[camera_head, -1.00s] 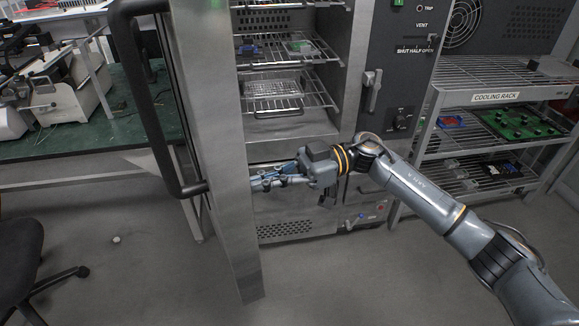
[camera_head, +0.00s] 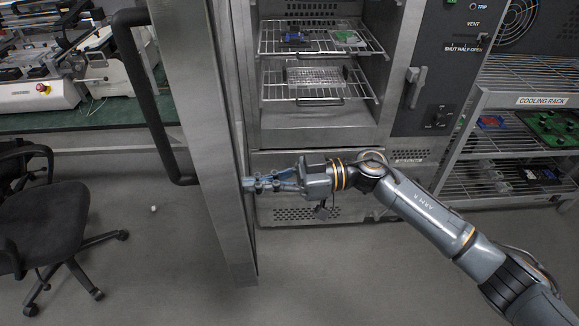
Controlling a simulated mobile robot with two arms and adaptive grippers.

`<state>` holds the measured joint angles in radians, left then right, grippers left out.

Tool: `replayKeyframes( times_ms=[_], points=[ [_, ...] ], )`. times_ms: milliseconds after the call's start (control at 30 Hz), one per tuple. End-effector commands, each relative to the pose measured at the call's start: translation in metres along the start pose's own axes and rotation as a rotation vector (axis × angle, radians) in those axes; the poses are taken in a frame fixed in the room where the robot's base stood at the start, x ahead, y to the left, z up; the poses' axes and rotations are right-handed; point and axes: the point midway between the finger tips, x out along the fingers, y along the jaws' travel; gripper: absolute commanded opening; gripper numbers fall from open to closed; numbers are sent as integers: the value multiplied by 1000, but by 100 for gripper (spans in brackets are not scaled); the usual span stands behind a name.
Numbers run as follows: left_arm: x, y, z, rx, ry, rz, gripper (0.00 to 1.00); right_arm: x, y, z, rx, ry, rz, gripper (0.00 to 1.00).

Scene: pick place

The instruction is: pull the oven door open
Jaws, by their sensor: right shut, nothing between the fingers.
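The oven door (camera_head: 205,130) stands swung open at the left of the oven (camera_head: 318,134), its edge toward me. Its dark bar handle (camera_head: 150,95) is on the far left side of the door. Inside the oven are wire racks (camera_head: 318,88) with a few small items on them. My right gripper (camera_head: 254,185) is shut and empty. Its fingertips are at the inner side of the door, low down; I cannot tell for sure whether they touch it. My left gripper is not in view.
A cooling rack (camera_head: 543,101) with several boards stands at the right. A black office chair (camera_head: 65,208) is at the lower left, before a green-topped bench (camera_head: 100,114) with machines. The grey floor (camera_head: 330,275) in front of the oven is clear.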

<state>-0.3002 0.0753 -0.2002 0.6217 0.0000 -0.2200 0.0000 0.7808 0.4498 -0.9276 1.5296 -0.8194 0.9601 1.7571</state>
Motion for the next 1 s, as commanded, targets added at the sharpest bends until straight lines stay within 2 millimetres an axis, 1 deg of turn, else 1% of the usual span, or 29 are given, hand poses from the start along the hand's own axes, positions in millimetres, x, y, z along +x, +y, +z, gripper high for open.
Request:
replayKeyframes(
  times_ms=[33,200,300,433,500,600,1000],
  points=[
    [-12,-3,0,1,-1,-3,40,18,-2,-9,-1,7,-5,0],
    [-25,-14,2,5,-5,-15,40,70,-1,-7,-2,7,-3,0],
    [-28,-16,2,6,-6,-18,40,97,1,-5,-1,6,-2,0],
    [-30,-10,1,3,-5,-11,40,122,4,-4,-2,4,0,0],
    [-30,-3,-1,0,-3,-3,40,129,5,-3,-4,3,0,0],
    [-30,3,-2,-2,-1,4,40,134,5,-2,-4,2,1,0],
    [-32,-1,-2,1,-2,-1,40,131,6,-2,-3,1,2,0]
  ],
)
